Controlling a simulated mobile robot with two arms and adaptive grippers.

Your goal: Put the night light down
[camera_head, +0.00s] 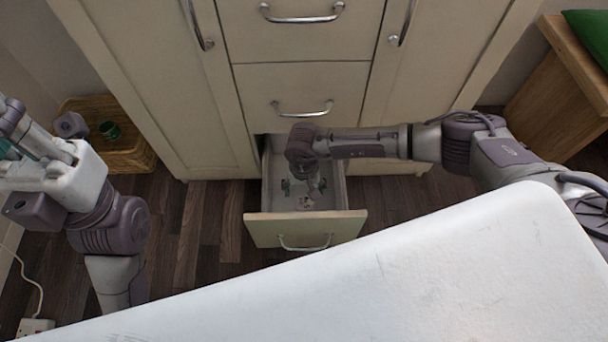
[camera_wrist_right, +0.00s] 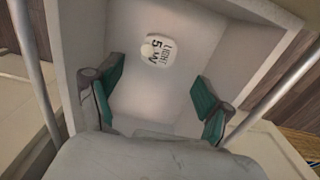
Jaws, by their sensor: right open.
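The night light (camera_wrist_right: 158,50) is a small white piece printed "LIGHT 5W". It lies on the floor of the open drawer (camera_head: 305,227), and in the head view it shows only as a small pale spot (camera_head: 305,203). My right gripper (camera_head: 303,190) reaches down into the drawer. In the right wrist view its two green-padded fingers (camera_wrist_right: 160,85) are spread wide with nothing between them, and the night light lies apart from them. My left gripper (camera_head: 25,145) is at the left edge of the head view, partly cut off, and its opening is unclear.
The drawer belongs to a cream cabinet (camera_head: 300,80) with closed doors and other closed drawers. A white worktop (camera_head: 400,270) fills the foreground. A wicker basket (camera_head: 130,155) with a green item stands at the left. A wooden bench (camera_head: 560,90) is at the right. Dark floorboards are clear left of the drawer.

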